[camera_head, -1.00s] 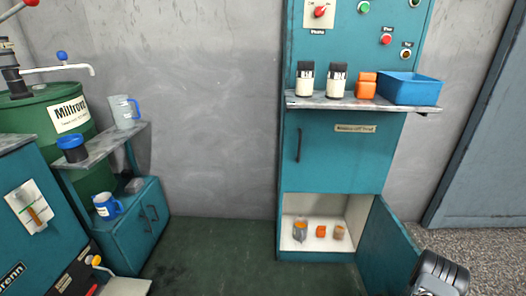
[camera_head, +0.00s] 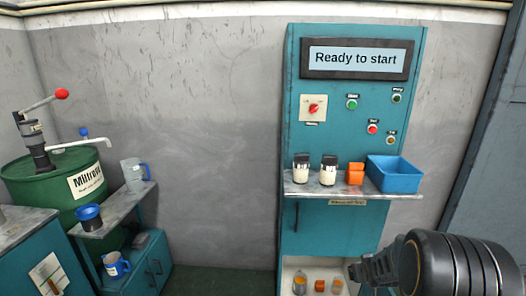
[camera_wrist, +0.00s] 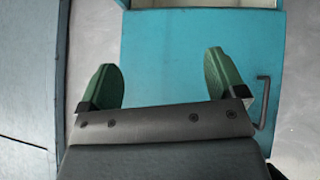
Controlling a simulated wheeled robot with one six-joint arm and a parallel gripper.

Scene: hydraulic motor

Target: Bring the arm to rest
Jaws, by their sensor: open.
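My gripper (camera_wrist: 163,78) is open in the wrist view, with its two green fingers spread apart and nothing between them. Beyond the fingers is a teal panel (camera_wrist: 180,50) with a dark handle (camera_wrist: 263,100) at its right; I cannot tell the distance to it. In the head view, a dark part of my arm shows at the lower right, in front of the cabinet's lower right corner. The fingers cannot be made out there.
The teal cabinet (camera_head: 335,232) carries a shelf (camera_head: 300,189) with two jars, orange pieces (camera_head: 355,174) and a blue bin (camera_head: 394,176). Its display reads "Ready to start". Small items stand in its open lower compartment. A green drum (camera_head: 50,190) and side shelf stand left.

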